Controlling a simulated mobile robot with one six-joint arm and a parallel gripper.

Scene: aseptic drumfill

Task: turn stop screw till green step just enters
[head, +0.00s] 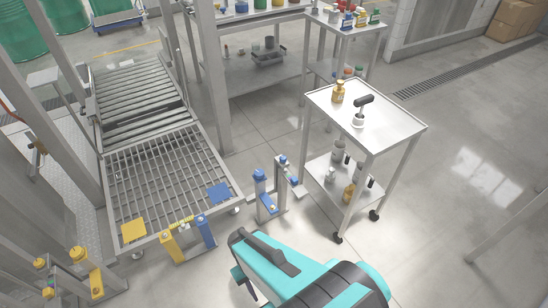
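A small stand with a blue-topped post (262,190) rises from the floor near the middle of the head view. A second post with a blue cap (283,162) stands just beside it. Yellow and blue posts (187,240) stand at the front edge of the roller-and-grid conveyor. I cannot tell which of these carries the stop screw, and I cannot make out a green step. My teal arm enters from the bottom, close in front of the blue-topped stand and apart from it in the picture. My gripper is not visible.
A steel trolley (400,128) at right holds a brown bottle (338,92) and a black-handled tool (362,108), with more bottles below. The grid conveyor (150,175) fills the left. More yellow-topped posts (88,268) stand lower left. The floor at right is clear.

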